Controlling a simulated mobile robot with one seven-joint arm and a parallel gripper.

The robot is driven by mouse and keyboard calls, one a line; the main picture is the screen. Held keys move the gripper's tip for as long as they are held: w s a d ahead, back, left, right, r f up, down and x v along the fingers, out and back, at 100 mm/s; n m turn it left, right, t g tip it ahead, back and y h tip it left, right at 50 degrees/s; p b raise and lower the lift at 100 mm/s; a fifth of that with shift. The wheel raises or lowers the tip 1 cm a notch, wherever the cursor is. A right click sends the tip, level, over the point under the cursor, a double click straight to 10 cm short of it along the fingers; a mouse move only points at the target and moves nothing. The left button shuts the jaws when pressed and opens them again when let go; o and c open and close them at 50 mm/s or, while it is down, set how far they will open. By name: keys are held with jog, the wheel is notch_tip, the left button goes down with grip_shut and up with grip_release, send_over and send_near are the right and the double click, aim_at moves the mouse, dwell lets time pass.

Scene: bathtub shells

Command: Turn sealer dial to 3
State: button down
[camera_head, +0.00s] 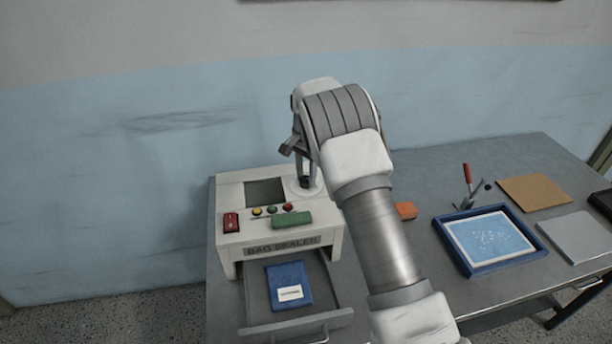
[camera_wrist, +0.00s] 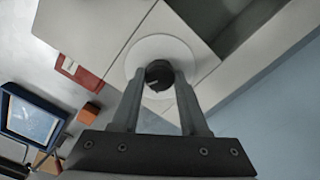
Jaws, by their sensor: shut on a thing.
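The bag sealer (camera_head: 232,196) is a white machine at the left end of the grey bench. Its dial is a dark round knob (camera_wrist: 158,72) on a white disc (camera_wrist: 139,50), on the sealer's top right; the disc also shows in the head view (camera_head: 316,189). A small pale mark shows on the knob, but I can read no numbers around it. My gripper (camera_head: 304,181) points down at the dial. In the wrist view its two fingers (camera_wrist: 159,78) are shut on the knob, one on each side. My arm hides part of the sealer's right side.
The sealer's front has a red switch (camera_head: 231,222), small coloured buttons and a green block (camera_head: 291,220). A blue packet (camera_head: 288,284) lies below. To the right are an orange block (camera_head: 406,210), a blue-framed tray (camera_head: 466,262) and a brown board (camera_head: 535,192). A wall stands behind.

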aim_at(306, 178)
dwell(0.3)
jog(key=shift+c, duration=2.1)
grip_release()
jog(key=shift+r, duration=0.1)
notch_tip(306, 178, up, 17)
jog(key=shift+r, duration=0.15)
